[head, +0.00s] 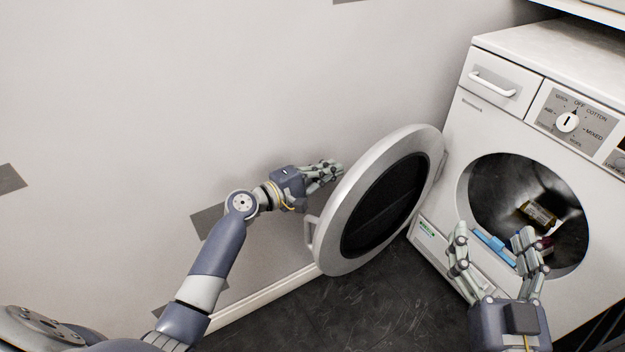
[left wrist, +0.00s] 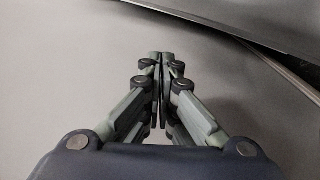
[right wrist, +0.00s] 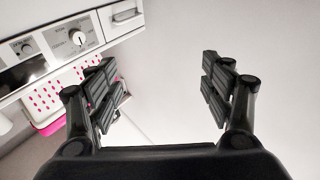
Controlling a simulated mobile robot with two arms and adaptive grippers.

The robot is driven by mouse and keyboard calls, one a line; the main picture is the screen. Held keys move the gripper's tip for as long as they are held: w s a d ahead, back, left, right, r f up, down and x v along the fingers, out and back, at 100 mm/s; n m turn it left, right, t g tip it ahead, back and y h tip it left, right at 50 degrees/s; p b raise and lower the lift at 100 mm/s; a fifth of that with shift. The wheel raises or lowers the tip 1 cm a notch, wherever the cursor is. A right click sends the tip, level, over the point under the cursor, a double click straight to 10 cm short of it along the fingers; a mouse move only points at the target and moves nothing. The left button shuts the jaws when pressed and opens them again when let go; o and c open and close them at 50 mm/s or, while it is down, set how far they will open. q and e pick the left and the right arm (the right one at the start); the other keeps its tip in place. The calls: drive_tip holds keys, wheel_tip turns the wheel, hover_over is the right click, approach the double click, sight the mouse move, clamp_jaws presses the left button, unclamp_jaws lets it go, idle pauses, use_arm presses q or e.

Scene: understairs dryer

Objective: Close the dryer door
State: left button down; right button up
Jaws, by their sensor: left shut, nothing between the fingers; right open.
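The round dryer door (head: 338,235), with a silver-white rim and dark glass, stands wide open to the left of the dryer (head: 450,190). Its handle (head: 310,231) is on the rim's lower left. My left gripper (head: 338,171) is shut and empty beside the door's upper left rim, on the wall side; I cannot tell whether it touches. Its closed fingers also show in the left wrist view (left wrist: 160,62). My right gripper (head: 492,238) is open and empty in front of the round drum opening. Its spread fingers also show in the right wrist view (right wrist: 163,82).
Inside the drum (head: 490,185) lie a yellowish packet (head: 538,213), a blue item (head: 494,246) and a dark red item. A plain wall (head: 200,90) stands close behind the left arm and door. A pink-dotted white basket (right wrist: 50,97) shows in the right wrist view.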

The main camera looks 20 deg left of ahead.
use_arm(q)
drive_tip(key=shift+s+d+r+p, duration=0.2)
drive_tip(key=shift+s+d, duration=0.4)
drive_tip(key=shift+d, duration=0.15)
drive_tip(key=shift+s+d+r+p, duration=0.15)
drive_tip(key=shift+s+d, duration=0.4)
drive_tip(key=shift+d, duration=0.2)
use_arm(e)
drive_tip(key=shift+d+f+g, duration=0.1)
drive_tip(key=shift+f+g, duration=0.4)
drive_tip(key=shift+f, duration=0.35)
use_arm(q)
drive_tip(key=shift+d, duration=0.1)
use_arm(e)
drive_tip(key=shift+w, duration=0.1)
